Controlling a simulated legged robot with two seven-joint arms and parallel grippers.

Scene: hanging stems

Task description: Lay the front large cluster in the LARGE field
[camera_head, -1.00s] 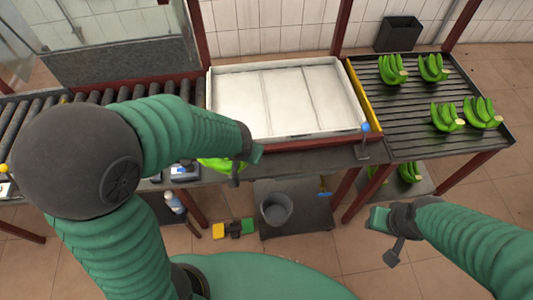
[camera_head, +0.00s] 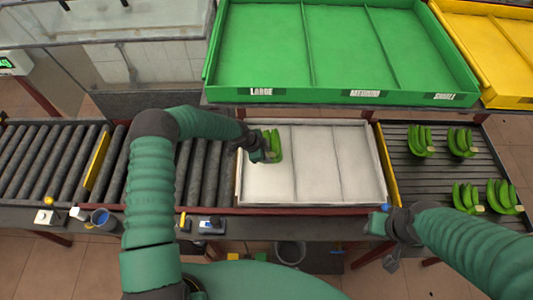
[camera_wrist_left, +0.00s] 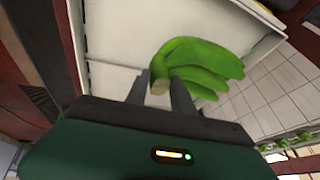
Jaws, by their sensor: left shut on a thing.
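My left gripper (camera_head: 266,154) is shut on a green banana cluster (camera_head: 274,142) above the left section of the white tray (camera_head: 312,195). In the left wrist view the cluster (camera_wrist_left: 200,64) has its cut crown between the two fingers (camera_wrist_left: 162,92), its fruits pointing right. I cannot tell whether it touches the tray. The green tray (camera_head: 350,95) stands higher at the back; its left section, the LARGE field (camera_head: 262,50), is empty. My right gripper (camera_head: 378,222) is at the tray's front right, away from any cluster; its jaws are unclear.
Several banana clusters (camera_head: 463,196) lie on the dark slatted rack (camera_head: 440,180) at right. A yellow tray (camera_head: 500,50) stands beside the green one. A roller conveyor (camera_head: 50,155) runs at left. The green tray's front wall overhangs behind the white tray.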

